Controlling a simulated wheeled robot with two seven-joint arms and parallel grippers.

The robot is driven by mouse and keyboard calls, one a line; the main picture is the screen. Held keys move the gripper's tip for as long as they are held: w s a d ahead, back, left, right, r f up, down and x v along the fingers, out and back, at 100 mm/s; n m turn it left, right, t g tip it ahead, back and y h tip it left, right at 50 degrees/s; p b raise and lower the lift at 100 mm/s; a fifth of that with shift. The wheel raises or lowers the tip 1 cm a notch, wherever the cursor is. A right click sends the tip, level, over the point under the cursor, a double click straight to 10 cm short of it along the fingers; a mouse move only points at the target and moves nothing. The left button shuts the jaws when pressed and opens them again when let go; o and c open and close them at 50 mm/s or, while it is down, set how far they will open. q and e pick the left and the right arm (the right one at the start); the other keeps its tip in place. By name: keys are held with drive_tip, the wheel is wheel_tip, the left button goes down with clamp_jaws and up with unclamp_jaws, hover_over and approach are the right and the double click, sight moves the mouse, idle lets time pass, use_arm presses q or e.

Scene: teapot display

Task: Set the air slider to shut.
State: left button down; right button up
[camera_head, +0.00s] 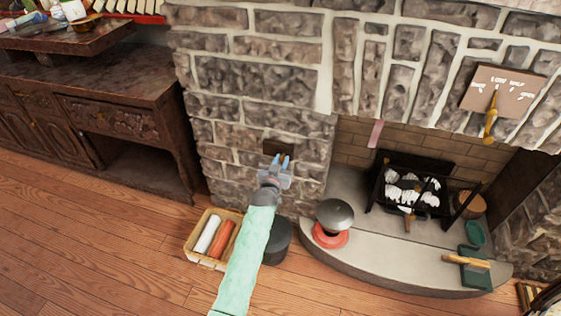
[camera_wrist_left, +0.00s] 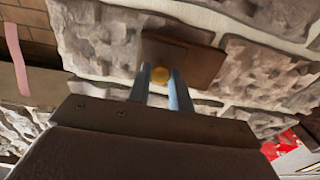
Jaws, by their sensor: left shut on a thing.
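The air slider is a small dark brown plate (camera_head: 279,147) on the stone wall left of the fireplace opening. My left gripper (camera_head: 281,160) reaches up to the plate. In the left wrist view its two blue-grey fingers (camera_wrist_left: 161,82) stand on either side of the knob, shut on it. The fingers hide the sides of the knob. Any marks for open or shut are not visible. My right gripper is not in view.
A box (camera_head: 204,256) with white and orange rolls and a dark bucket (camera_head: 279,243) stand on the floor below. A grey dome-lidded red item (camera_head: 334,216) sits on the hearth (camera_head: 375,262). A pink strip (camera_head: 376,133) hangs at the fireplace opening. A wooden cabinet (camera_head: 110,110) stands left.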

use_arm(q)
drive_tip(key=c, duration=1.3)
unclamp_jaws()
drive_tip(key=shift+s+d, duration=0.1)
drive_tip(key=shift+d, duration=0.25)
drive_tip(key=shift+a, duration=0.1)
drive_tip(key=shift+s+a, duration=0.15)
drive_tip(key=shift+s, duration=0.25)
drive_tip(key=shift+v, duration=3.45)
drive_tip(key=shift+f, duration=0.1)
